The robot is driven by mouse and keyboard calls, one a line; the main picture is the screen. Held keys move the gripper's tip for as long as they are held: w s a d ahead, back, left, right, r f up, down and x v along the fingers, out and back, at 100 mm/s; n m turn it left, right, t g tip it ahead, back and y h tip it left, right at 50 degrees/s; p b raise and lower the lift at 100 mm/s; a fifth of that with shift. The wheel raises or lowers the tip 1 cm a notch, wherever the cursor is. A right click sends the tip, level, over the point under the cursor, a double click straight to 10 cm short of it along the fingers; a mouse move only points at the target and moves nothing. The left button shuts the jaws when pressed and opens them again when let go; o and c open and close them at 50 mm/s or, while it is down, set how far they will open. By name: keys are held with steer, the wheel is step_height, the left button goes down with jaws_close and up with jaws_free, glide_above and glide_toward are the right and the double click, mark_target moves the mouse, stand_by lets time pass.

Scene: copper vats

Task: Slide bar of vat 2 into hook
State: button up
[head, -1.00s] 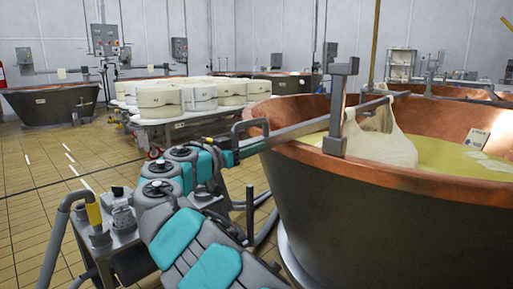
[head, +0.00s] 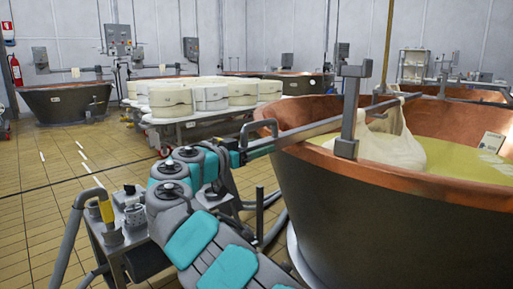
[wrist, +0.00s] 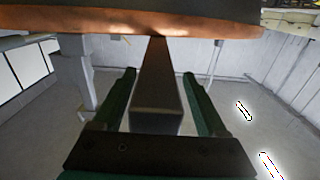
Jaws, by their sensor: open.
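The large copper vat (head: 400,200) fills the right of the head view. A long grey bar (head: 305,130) runs across its near left rim. The bar also shows in the wrist view (wrist: 157,85), pointing away from me under the copper rim. A white cloth (head: 390,145) hangs from the bar over yellow liquid. A grey upright hook bracket (head: 350,110) stands at the rim beside the bar; I cannot tell whether the bar sits in it. My gripper (wrist: 160,90) is open, its green fingers on either side of the bar's near end, with gaps visible.
White round cheese moulds (head: 205,92) stand on a wheeled table behind. Another vat (head: 65,102) is at the back left. A metal cart (head: 120,240) stands near my arm at the lower left. The tiled floor at left is clear.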

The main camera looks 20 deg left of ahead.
steer(key=shift+d, duration=0.1)
steer(key=v, duration=0.7)
steer(key=shift+s+b, duration=0.3)
